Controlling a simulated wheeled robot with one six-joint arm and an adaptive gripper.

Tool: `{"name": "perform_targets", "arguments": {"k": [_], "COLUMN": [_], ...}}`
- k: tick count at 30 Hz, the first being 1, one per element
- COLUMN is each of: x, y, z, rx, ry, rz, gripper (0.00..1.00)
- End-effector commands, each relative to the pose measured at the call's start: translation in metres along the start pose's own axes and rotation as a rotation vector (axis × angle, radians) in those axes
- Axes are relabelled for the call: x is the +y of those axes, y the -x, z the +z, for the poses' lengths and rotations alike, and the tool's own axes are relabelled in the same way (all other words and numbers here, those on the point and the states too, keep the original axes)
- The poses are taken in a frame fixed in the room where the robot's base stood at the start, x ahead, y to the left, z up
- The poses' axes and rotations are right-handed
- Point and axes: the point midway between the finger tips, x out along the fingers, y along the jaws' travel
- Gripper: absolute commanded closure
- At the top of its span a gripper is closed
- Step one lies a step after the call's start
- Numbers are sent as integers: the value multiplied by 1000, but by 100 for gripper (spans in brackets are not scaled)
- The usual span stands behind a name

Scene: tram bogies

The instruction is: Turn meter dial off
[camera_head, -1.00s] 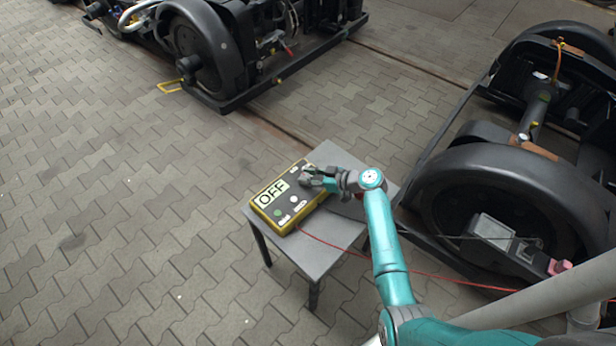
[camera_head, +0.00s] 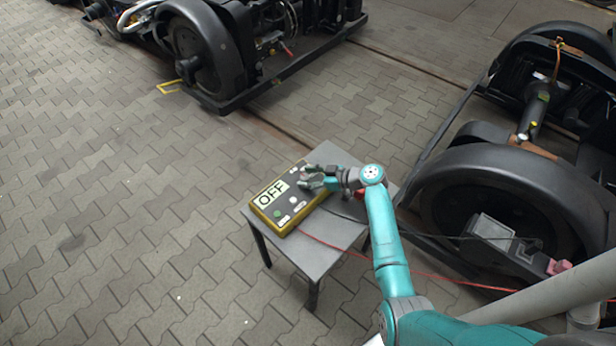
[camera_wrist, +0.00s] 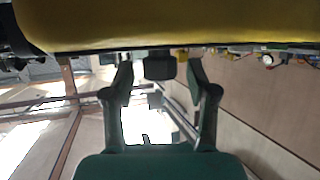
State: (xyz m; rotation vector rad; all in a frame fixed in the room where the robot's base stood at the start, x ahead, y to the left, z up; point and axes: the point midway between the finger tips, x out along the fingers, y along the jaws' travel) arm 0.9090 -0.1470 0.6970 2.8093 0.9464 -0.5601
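The yellow meter (camera_head: 290,225) lies on a small grey table, and its display (camera_head: 272,193) reads OFF. In the wrist view the meter's yellow side (camera_wrist: 160,25) fills the top. A dark knob, seemingly the dial (camera_wrist: 160,67), sticks out from its face between my fingertips. My gripper (camera_head: 308,179) is over the meter's right end. In the wrist view my gripper (camera_wrist: 160,72) is open, one finger on each side of the knob, with a gap on both sides. In the head view the fingers largely hide the dial.
The grey table (camera_head: 318,258) has bare room at its front. A red cable (camera_head: 345,247) runs from the meter across it. A bogie wheel (camera_head: 520,205) stands close on the right, another bogie (camera_head: 215,60) at the back. The paved floor on the left is clear.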

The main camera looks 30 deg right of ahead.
Motion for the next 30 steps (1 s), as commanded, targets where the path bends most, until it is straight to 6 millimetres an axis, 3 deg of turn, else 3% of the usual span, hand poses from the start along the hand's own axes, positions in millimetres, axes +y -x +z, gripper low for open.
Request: {"name": "perform_targets", "arguments": {"k": [8, 21, 30], "x": [0, 1, 0], "y": [9, 89, 118], "z": [0, 1, 0], "rx": [1, 0, 0], "ry": [1, -1, 0], "rz": [1, 3, 1], "gripper": [42, 42, 42]}}
